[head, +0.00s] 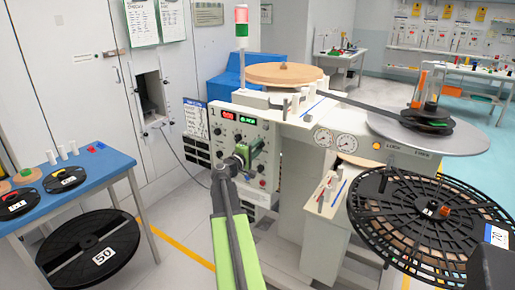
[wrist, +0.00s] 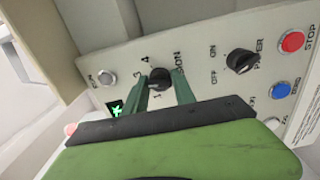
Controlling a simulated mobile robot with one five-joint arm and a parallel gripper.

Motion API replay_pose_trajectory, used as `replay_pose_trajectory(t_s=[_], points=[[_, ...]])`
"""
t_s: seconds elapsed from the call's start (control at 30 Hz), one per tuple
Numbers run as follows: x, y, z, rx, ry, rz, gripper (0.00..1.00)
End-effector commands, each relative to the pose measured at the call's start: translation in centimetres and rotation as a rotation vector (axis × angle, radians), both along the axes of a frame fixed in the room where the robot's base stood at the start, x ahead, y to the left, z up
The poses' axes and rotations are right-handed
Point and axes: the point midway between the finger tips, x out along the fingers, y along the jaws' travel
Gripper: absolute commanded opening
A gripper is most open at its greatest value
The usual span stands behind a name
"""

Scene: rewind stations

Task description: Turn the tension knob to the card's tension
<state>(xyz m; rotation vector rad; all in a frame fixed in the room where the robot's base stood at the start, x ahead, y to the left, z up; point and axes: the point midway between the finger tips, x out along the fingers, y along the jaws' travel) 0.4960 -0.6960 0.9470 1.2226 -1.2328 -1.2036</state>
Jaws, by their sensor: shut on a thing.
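The tension knob (wrist: 160,78) is a small black knob on the grey machine panel, seen between my fingers in the wrist view. Marks 4, 3 and 1 show around it, and part of its label is covered by a finger. Which mark it points to cannot be told. My gripper (wrist: 162,88) has its two green fingers shut on the knob. In the head view my gripper (head: 250,148) is against the lower part of the machine's panel (head: 226,127) and hides the knob there. A card with a blue header (head: 195,118) hangs left of the panel; its writing is too small to read.
In the wrist view a black power knob (wrist: 241,61), a red stop button (wrist: 292,42) and a blue button (wrist: 280,91) sit right of the tension knob. A large black reel (head: 385,212) stands at right. A blue table (head: 108,165) with small reels stands at left.

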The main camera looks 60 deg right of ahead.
Motion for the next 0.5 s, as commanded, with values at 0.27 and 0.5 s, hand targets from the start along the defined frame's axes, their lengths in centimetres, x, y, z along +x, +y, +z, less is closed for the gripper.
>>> replay_pose_trajectory(t_s=[0.27, 0.5], points=[[-0.08, 0.03, -0.08, 0.001, -0.143, -0.002, 0.00], [-0.09, 0.04, -0.09, 0.000, -0.194, -0.002, 0.00]])
